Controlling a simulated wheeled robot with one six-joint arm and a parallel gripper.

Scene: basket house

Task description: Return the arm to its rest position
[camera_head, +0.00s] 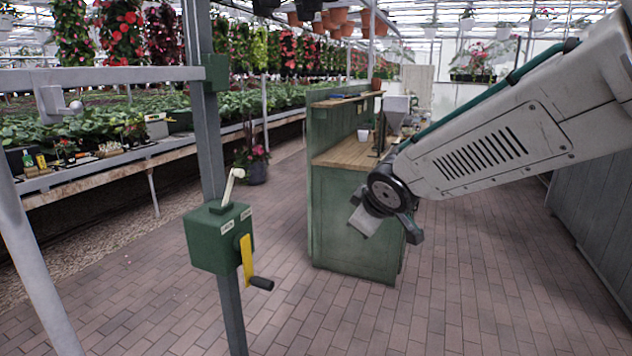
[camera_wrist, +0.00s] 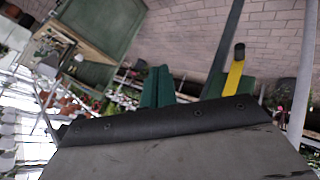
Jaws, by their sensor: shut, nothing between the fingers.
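My arm (camera_head: 520,125) reaches in from the upper right of the head view and slopes down to the left. My gripper (camera_head: 412,232) hangs at its end in front of the green counter, over the brick floor, with nothing held. In the wrist view, the green fingers of my gripper (camera_wrist: 157,87) stand close together with nothing between them. They are apart from the green crank box (camera_head: 218,237) on the post, which is left of the arm in the head view.
The box has a yellow crank arm (camera_head: 246,262) with a black knob, also in the wrist view (camera_wrist: 233,78). The green counter (camera_head: 345,225) with a wooden top stands behind my gripper. Planting benches (camera_head: 100,170) line the left. Brick floor (camera_head: 480,290) is clear at front right.

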